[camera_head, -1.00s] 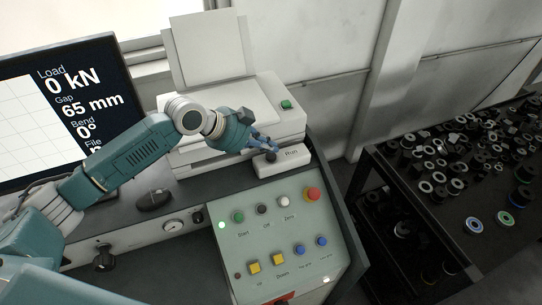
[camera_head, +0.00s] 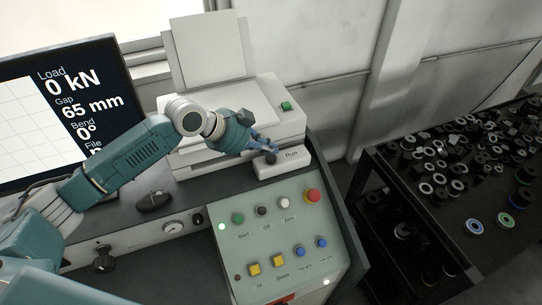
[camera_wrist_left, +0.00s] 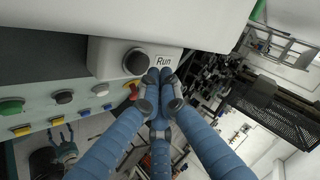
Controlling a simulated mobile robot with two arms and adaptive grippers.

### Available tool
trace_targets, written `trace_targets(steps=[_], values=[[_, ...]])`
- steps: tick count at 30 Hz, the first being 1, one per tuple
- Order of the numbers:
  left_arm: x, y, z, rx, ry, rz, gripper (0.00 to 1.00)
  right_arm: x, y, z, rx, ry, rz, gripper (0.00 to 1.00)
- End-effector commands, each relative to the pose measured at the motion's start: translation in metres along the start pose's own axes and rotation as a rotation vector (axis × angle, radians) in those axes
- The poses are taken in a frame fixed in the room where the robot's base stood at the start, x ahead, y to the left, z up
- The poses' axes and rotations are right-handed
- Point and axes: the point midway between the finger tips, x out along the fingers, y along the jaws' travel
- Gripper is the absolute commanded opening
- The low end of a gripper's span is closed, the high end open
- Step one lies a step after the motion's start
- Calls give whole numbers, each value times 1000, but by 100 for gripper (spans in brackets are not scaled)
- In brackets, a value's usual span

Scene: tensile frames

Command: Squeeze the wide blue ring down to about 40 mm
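My left gripper (camera_head: 272,151) is at the white Run box (camera_head: 291,160), with its fingertips just over or at the black button (camera_head: 271,157). In the left wrist view its blue fingers (camera_wrist_left: 159,77) are shut together with nothing between them, beside the black button (camera_wrist_left: 136,61); contact cannot be told. The screen (camera_head: 85,100) reads load 0 kN, gap 65 mm, bend 0°. A blue-marked ring (camera_head: 474,226) lies on the dark table at right; I cannot tell whether it is the wide blue ring. What seems my right gripper (camera_wrist_left: 61,133) shows small, fingers apart.
The sloped control panel (camera_head: 262,227) below has several coloured buttons, including a red one (camera_head: 312,195). A printer-like white device (camera_head: 255,100) stands behind the Run box. The dark table (camera_head: 445,210) at right holds many black and grey parts and a green-marked ring (camera_head: 505,219).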

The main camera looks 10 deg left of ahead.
Motion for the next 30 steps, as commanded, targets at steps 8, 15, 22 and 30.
trace_targets(steps=[8, 15, 22, 30], values=[[3, 2, 2, -1, 0, 0, 0, 2, -1, 2, 1, -2, -1, 73], [6, 4, 4, 0, 0, -1, 0, 3, 0, 2, 0, -4, 0, 73], [6, 4, 4, 0, 0, 0, 0, 3, 1, 3, 0, -4, 2, 73], [8, 6, 6, 0, 0, 0, 0, 5, 4, 4, -2, -5, 4, 73]])
